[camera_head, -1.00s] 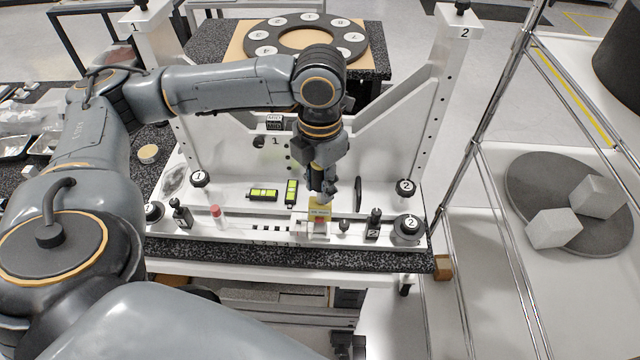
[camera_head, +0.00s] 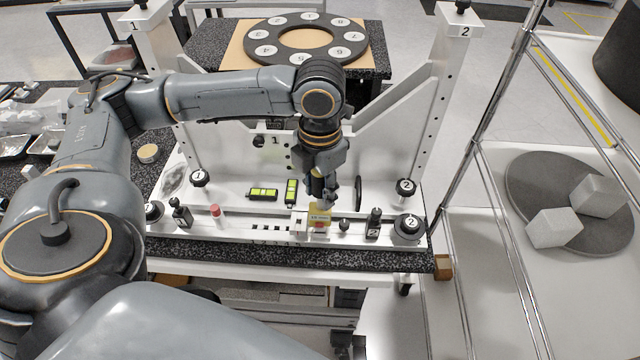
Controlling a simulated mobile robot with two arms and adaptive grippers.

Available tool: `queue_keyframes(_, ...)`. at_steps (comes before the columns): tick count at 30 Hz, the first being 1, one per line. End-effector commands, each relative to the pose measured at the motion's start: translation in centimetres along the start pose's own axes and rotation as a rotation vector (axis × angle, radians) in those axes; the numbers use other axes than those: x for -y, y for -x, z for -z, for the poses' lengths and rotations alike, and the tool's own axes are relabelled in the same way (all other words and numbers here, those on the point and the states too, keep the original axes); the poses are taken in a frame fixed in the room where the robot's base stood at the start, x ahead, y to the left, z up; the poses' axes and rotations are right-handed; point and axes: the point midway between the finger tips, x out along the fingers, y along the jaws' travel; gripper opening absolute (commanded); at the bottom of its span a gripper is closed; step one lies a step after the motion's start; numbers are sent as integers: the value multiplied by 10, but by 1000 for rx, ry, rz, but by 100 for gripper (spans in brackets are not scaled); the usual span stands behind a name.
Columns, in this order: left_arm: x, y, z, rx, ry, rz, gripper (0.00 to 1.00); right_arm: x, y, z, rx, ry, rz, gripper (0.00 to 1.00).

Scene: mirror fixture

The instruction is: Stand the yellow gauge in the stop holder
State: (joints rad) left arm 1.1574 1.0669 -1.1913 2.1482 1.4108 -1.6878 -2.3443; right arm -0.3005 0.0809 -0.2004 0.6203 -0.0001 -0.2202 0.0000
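The yellow gauge (camera_head: 319,217) is a small yellow block with dark print, at the front rail of the white fixture. My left gripper (camera_head: 326,201) points down just above and behind it, its fingertips at the gauge's upper edge. The fingers are small and partly overlap, so I cannot tell whether they grip it. A pale block (camera_head: 299,224), possibly the stop holder, sits directly left of the gauge. A bit of red shows below the gauge. I cannot tell whether the gauge is seated. My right gripper is not in view.
Two green-yellow levels (camera_head: 263,194) (camera_head: 291,190) lie behind the rail. A red-capped piece (camera_head: 216,214) stands left. A black upright disc (camera_head: 358,194) and several dark knobs (camera_head: 374,222) stand right. Fixture posts rise at both sides. A dark numbered ring (camera_head: 346,52) lies behind.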

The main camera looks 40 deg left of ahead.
Motion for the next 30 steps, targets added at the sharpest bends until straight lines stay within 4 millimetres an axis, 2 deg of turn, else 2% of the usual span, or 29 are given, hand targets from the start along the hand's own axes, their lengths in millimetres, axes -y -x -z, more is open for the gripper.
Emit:
queue_keyframes(1,0,0,0,1,0,0,48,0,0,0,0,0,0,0)
queue_keyframes(2,0,0,0,1,0,0,54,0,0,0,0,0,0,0)
queue_keyframes(11,0,1,0,0,0,0,54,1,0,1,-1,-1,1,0)
queue_keyframes(14,0,6,0,1,0,-1,54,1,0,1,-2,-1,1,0)
queue_keyframes(17,0,20,-1,4,-1,0,54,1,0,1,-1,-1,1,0)
queue_keyframes(24,0,72,-1,6,0,0,54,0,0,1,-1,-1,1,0)
queue_keyframes(30,0,106,-1,3,-1,0,54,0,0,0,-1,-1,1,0)
